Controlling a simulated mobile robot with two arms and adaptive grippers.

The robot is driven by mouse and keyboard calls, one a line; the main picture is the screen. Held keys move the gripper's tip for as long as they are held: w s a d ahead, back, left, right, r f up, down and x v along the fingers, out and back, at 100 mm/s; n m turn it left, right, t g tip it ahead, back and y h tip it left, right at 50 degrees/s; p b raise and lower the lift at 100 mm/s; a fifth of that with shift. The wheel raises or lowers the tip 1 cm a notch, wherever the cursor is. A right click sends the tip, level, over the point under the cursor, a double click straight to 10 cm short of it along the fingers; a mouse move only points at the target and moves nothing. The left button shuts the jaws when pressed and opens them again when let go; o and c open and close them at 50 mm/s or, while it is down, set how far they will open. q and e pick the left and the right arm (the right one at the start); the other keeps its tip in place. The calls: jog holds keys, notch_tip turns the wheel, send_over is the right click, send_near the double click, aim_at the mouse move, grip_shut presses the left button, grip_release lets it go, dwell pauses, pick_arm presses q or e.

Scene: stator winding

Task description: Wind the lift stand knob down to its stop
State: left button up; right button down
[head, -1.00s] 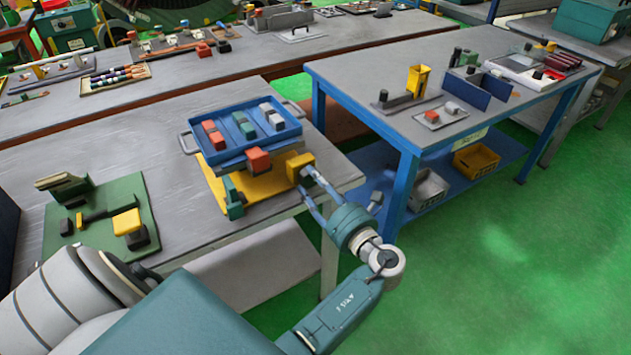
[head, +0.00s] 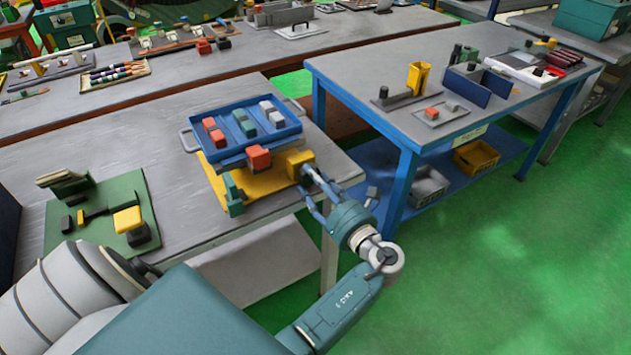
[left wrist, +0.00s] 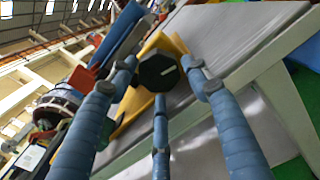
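The lift stand stands on the near bench, with a yellow base plate (head: 264,190), a yellow block (head: 299,160) at its right end and a blue tray (head: 291,137) on top. Its black faceted knob (left wrist: 159,71), with a white line on the face, shows in the left wrist view; in the head view it is hidden by the fingers. My left gripper (head: 308,174) is at the block's right side. In the left wrist view its three blue fingers (left wrist: 160,80) surround the knob, and their tips appear to touch its rim. My right gripper is not in view.
The tray carries several red, green and grey blocks. A green fixture board (head: 150,205) lies on the bench to the left. A blue-framed table (head: 350,85) with boxes and parts stands to the right. Open green floor (head: 480,280) lies in front of it.

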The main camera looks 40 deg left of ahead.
pick_arm(q)
jog(key=shift+r, duration=0.1)
notch_tip(320, 180, up, 10)
dwell(0.6)
